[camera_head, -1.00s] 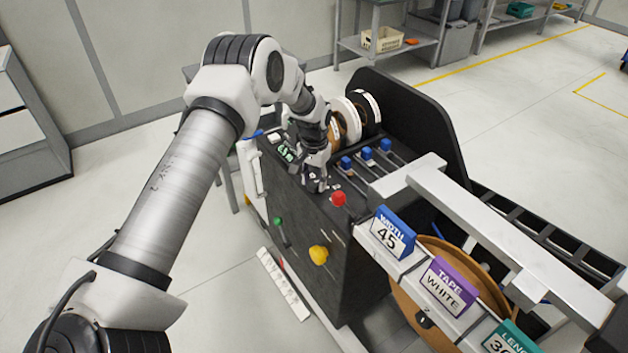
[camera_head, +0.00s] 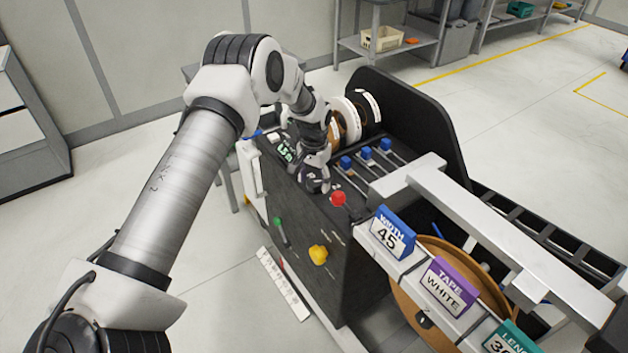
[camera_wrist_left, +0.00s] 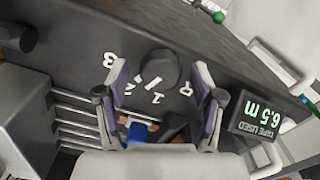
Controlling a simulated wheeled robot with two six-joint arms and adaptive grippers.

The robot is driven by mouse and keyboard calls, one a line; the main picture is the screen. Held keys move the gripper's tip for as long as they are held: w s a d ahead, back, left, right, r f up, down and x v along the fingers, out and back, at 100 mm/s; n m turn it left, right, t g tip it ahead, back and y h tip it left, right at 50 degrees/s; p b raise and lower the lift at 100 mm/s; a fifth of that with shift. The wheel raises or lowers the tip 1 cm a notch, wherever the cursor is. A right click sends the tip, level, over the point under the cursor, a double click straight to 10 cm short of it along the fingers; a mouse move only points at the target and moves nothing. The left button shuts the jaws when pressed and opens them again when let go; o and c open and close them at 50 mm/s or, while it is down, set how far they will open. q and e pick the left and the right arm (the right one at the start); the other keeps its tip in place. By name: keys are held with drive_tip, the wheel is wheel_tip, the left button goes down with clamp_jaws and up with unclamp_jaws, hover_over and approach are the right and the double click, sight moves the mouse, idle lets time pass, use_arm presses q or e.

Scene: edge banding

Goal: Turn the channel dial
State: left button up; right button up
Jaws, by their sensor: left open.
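The channel dial (camera_wrist_left: 160,68) is a dark round knob on the machine's dark top panel, with white marks 3, 2, 1 and R around it. A white pointer line on it points between 2 and 1 in the left wrist view. My left gripper (camera_wrist_left: 162,86) is open, with one finger on each side of the dial; I cannot tell whether they touch it. In the head view the left gripper (camera_head: 315,184) is low over the panel and hides the dial. My right gripper is not in view.
A red knob (camera_head: 338,198) stands close to the left gripper. Blue-topped sliders (camera_head: 366,154) and tape rolls (camera_head: 352,115) are behind it. A green display (camera_wrist_left: 262,116) reads 6.5 m. Width, tape and length cards (camera_head: 447,285) stand on the rail at right.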

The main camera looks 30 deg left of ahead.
sight(314, 182)
use_arm(q)
wheel_tip(314, 182, up, 12)
drive_tip(key=shift+f, duration=0.15)
idle(0.5)
